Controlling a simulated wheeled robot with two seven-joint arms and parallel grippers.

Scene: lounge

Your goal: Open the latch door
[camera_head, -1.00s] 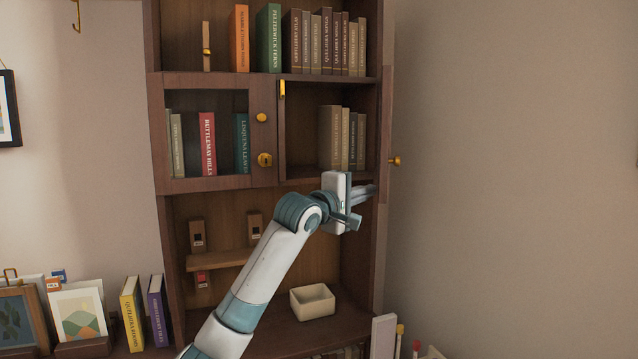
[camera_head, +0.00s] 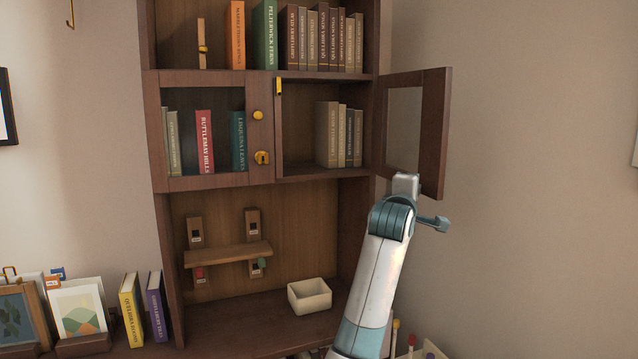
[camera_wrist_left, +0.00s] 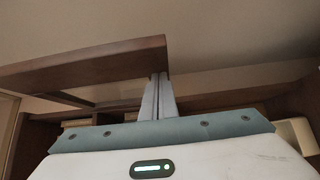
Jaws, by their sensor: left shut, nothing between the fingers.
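The right cabinet door (camera_head: 433,135), a brown wooden frame around a pane, stands swung wide out to the right of its compartment, showing its inner side. The left cabinet door (camera_head: 205,183) is closed, with a round gold knob (camera_head: 258,115) and a gold latch fitting (camera_head: 262,157). In the left wrist view the shut, empty fingers (camera_wrist_left: 157,97) reach up to the door frame (camera_wrist_left: 85,65), seemingly touching; contact is unclear. My right gripper is out of view.
Books (camera_head: 340,135) stand in the open compartment. Below are a small wooden shelf (camera_head: 228,256) and a white box (camera_head: 310,296). Books and pictures (camera_head: 80,312) line the lower left. The wall (camera_head: 520,180) lies right of the open door.

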